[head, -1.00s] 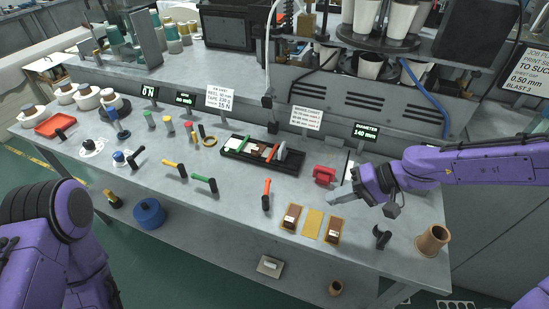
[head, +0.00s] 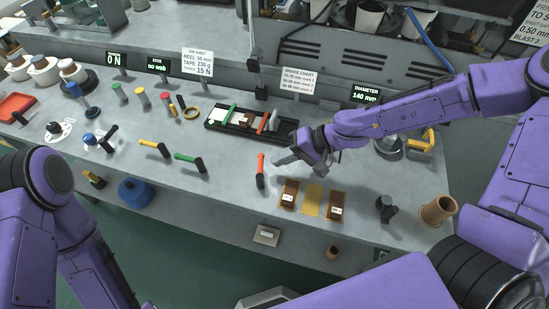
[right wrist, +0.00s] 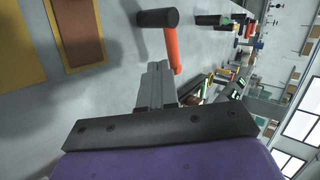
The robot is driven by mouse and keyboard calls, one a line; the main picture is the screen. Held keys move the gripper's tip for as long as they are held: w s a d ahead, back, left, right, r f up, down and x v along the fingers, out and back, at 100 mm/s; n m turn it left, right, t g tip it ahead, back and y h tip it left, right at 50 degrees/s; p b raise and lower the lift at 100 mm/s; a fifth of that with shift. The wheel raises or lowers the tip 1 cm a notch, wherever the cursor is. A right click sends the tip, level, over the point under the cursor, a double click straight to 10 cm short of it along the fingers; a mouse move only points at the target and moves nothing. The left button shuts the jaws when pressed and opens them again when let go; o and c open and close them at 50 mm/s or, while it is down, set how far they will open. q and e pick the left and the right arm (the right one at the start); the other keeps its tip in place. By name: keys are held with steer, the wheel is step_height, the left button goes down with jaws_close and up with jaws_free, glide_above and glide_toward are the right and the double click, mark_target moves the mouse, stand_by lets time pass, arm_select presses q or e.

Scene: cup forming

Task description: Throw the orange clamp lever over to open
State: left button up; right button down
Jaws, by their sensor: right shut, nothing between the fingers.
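The orange clamp lever (head: 261,163) stands up from a black base on the grey bench, near the middle of the head view. In the right wrist view the orange lever (right wrist: 172,50) lies just past my fingertips, with its black cylinder end (right wrist: 158,18) at the top. My right gripper (head: 277,160) is shut and empty, just right of the lever. It also shows in the right wrist view (right wrist: 157,70), its fingers together and seeming to overlap the lever's near end; I cannot tell whether they touch. My left gripper is out of view; only its arm shows.
A black tray (head: 218,120) lies behind the orange lever. Brown pads (head: 289,193) and a yellow pad (head: 312,200) lie to its right. The bench front edge is close.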

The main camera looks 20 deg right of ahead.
steer(key=shift+s+a, duration=0.1)
steer(key=shift+a, duration=0.9)
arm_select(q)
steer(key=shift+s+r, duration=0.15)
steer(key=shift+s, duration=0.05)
arm_select(e)
steer(key=shift+w, duration=0.2)
steer(key=shift+d, duration=0.15)
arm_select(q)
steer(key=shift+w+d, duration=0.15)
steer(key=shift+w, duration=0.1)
arm_select(e)
steer(key=shift+w+a+n+g, duration=0.15)
steer(key=shift+a+n+g, duration=0.1)
steer(key=shift+n+g, duration=0.15)
